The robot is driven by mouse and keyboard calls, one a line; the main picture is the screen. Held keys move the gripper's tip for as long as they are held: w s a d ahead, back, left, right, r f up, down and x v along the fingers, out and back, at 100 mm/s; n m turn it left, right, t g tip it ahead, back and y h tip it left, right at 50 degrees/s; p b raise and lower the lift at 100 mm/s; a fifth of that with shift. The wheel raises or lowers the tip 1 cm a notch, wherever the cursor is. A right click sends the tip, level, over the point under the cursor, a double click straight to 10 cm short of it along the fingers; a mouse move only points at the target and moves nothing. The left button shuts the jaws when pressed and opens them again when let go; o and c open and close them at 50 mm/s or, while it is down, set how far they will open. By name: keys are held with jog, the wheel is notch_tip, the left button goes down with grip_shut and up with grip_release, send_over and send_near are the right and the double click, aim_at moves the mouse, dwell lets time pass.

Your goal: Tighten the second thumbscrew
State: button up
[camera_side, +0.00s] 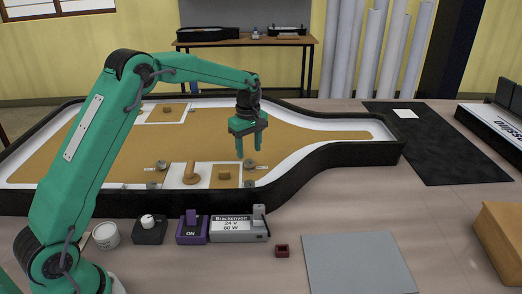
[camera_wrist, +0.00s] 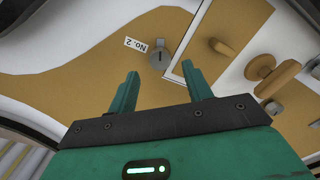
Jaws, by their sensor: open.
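The second thumbscrew is a small round grey knob with a dark slot (camera_wrist: 158,57), beside a white label reading "No. 2" (camera_wrist: 136,45) in the wrist view. In the side view the thumbscrew (camera_side: 249,164) sits on the tan board just right of a white panel. My gripper (camera_side: 248,153) points down above it, with the two green fingers apart and empty. In the wrist view the fingertips of my gripper (camera_wrist: 160,67) stand on either side below the knob, and the knob appears beyond them. I cannot tell the exact height gap.
A black wall (camera_side: 300,182) rims the board. A power supply (camera_side: 238,229) and purple switch (camera_side: 192,229) stand in front.

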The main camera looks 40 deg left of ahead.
aim_at(249, 161)
jog(key=shift+f, duration=2)
jog(key=c, duration=1)
